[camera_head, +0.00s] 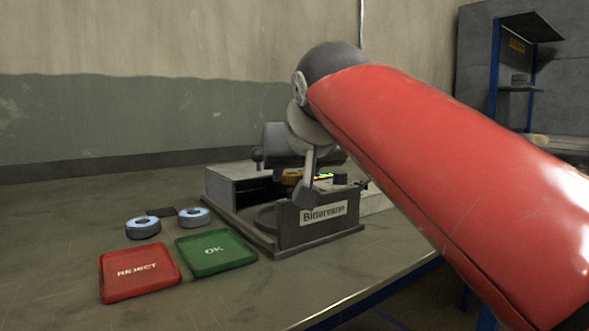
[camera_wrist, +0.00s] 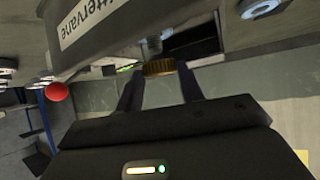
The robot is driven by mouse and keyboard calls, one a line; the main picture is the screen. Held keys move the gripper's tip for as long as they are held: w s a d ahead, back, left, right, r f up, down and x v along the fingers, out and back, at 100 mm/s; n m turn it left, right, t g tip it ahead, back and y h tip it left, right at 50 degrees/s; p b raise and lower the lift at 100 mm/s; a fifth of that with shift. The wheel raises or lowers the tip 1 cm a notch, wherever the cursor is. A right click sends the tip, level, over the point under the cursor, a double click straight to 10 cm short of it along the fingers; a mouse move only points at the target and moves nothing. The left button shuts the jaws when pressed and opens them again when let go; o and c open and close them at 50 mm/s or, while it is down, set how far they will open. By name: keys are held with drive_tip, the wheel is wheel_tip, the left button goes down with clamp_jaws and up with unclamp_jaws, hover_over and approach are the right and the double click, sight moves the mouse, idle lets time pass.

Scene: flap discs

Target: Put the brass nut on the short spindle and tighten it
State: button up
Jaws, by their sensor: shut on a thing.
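The brass nut (camera_wrist: 158,68) is a ribbed golden ring between my two fingertips in the wrist view. It also shows as a small golden patch in the head view (camera_head: 291,177), partly hidden by my arm. My gripper (camera_wrist: 160,78) is shut on it, over the dark machine (camera_head: 301,237) labelled "Bittervane". In the wrist view the nut is beside a dark opening near the machine.
Two blue-grey flap discs (camera_head: 143,227) (camera_head: 194,217) lie left of the machine. A red REJECT tray (camera_head: 138,288) and a green OK tray (camera_head: 216,266) are in front of them. A red ball-shaped knob (camera_wrist: 57,92) shows in the wrist view. The table's left side is clear.

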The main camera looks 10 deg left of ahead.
sight(288, 196)
drive_tip(key=shift+f+b, duration=0.6)
drive_tip(key=shift+f, duration=0.35)
idle(1.4)
drive_tip(key=shift+f+b, duration=0.65)
drive_tip(key=shift+f, duration=0.15)
drive_tip(key=m+h+p, duration=0.1)
drive_tip(key=a+m+h, duration=0.1)
drive_tip(key=m+h, duration=0.1)
drive_tip(key=shift+r+m+t+p, duration=0.1)
drive_tip(key=shift+m+t+p, duration=0.2)
drive_tip(key=shift+t+p, duration=0.1)
drive_tip(key=m+h+p, duration=0.2)
drive_tip(key=m+h, duration=0.1)
drive_tip(key=m+h+p, duration=0.1)
drive_tip(key=shift+a+h+p, duration=0.3)
drive_tip(key=shift+h+p, duration=0.05)
drive_tip(key=shift+h, duration=0.05)
drive_tip(key=m+p, duration=0.1)
drive_tip(key=m+h+p, duration=0.1)
drive_tip(key=m+g+h+p, duration=0.1)
drive_tip(key=shift+a, duration=0.25)
drive_tip(key=shift+f+m+h+p, duration=0.2)
drive_tip(key=shift+m+h+p, duration=0.4)
drive_tip(key=shift+m+p, duration=0.1)
drive_tip(key=shift+f+g, duration=0.1)
drive_tip(key=shift+g, duration=0.2)
